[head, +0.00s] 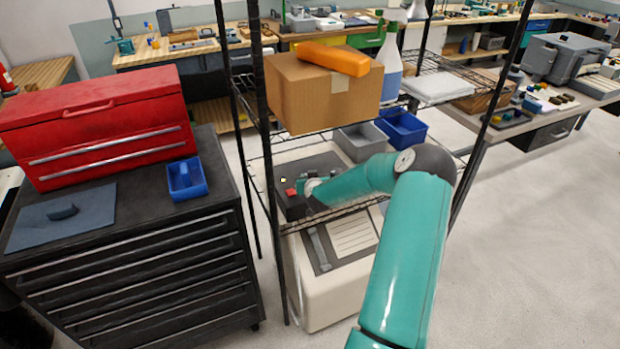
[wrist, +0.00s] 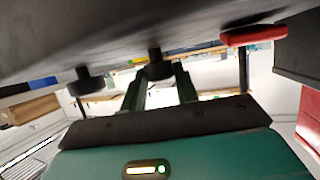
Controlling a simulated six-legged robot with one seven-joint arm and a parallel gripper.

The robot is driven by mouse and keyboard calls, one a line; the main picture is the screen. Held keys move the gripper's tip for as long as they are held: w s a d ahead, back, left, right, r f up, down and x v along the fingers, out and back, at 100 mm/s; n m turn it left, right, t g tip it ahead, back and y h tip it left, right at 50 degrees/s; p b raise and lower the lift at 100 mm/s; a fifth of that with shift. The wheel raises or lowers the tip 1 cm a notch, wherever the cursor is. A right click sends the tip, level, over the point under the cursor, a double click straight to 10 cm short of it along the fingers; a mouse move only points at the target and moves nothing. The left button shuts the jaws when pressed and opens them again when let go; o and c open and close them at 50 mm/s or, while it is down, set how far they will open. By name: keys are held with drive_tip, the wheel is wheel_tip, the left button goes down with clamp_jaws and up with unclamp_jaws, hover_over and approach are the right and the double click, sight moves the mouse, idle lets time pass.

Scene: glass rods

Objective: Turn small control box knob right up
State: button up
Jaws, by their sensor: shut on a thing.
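The small control box (head: 292,208) is a dark box on the middle shelf of the wire rack, partly hidden by my arm. In the wrist view its dark face (wrist: 130,35) fills the top. A black knob (wrist: 158,69) on a short stem stands between my gripper's fingers. My gripper (wrist: 160,76) is shut on this knob. A second black knob (wrist: 86,84) is to the left, clear of the fingers. A red part (wrist: 253,35) on the box is at the right. The knob's pointer or marking cannot be seen.
A cardboard box (head: 325,95) with an orange object on it sits on the shelf above. Grey (head: 362,142) and blue (head: 402,127) bins stand behind my arm. A black rack post (head: 266,150) is close left. A black cabinet (head: 140,270) stands at left.

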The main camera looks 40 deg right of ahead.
drive_tip(key=shift+w+a+r+m+g+h, duration=0.1)
drive_tip(key=shift+w+m+g+h, duration=0.05)
drive_tip(key=shift+m+g+h, duration=0.45)
drive_tip(key=shift+w+a+r+m+g+h, duration=0.1)
drive_tip(key=shift+m+g+h, duration=0.3)
drive_tip(key=shift+m+h, duration=0.35)
drive_tip(key=shift+d+f+m+h, duration=0.1)
drive_tip(key=shift+m+h, duration=0.15)
drive_tip(key=shift+m, duration=0.1)
drive_tip(key=shift+s, duration=0.1)
drive_tip(key=o, duration=1)
drive_tip(key=shift+f, duration=0.1)
drive_tip(key=v, duration=1.4)
drive_tip(key=shift+w+r, duration=0.25)
